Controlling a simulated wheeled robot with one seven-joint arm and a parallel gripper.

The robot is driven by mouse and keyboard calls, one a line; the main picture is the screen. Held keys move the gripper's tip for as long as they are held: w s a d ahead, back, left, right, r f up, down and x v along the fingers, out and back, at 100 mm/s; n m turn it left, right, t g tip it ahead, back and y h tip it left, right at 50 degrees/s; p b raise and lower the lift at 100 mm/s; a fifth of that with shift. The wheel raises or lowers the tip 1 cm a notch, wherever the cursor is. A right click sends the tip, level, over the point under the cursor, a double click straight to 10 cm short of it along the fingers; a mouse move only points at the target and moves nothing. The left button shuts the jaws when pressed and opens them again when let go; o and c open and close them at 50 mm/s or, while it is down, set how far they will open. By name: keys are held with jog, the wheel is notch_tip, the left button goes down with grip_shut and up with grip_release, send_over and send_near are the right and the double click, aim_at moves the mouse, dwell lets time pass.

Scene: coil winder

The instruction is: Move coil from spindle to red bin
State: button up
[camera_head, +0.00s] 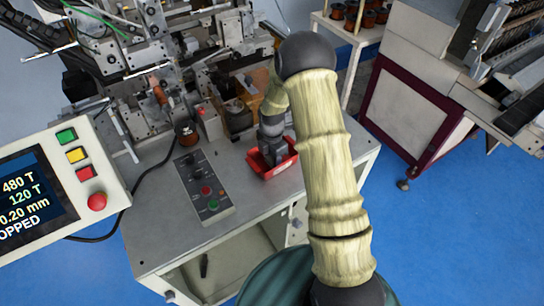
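The red bin (279,171) sits on the grey machine table, near its right front part. My gripper (272,157) points down at the bin, with its tip over or inside it. The fingers are small and dark there, so I cannot tell whether they are open or hold anything. A copper-coloured winding (159,93) shows on the winder, left of centre. A small dark and copper coil (186,134) stands at the machine's front. I cannot tell which of these is on the spindle. My arm hides part of the area behind the bin.
A control box (207,190) with knobs and buttons lies left of the bin. A display panel (60,185) reading "OPPED" fills the lower left. A shelf with several copper spools (350,12) stands at the back. A grey and maroon machine (405,100) stands right, with blue floor between.

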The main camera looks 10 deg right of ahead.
jog(key=o, duration=0.4)
notch_tip(320, 180, up, 12)
jog(key=b, duration=0.3)
jog(key=shift+d+r, duration=0.15)
jog(key=shift+a, duration=0.2)
dwell(0.3)
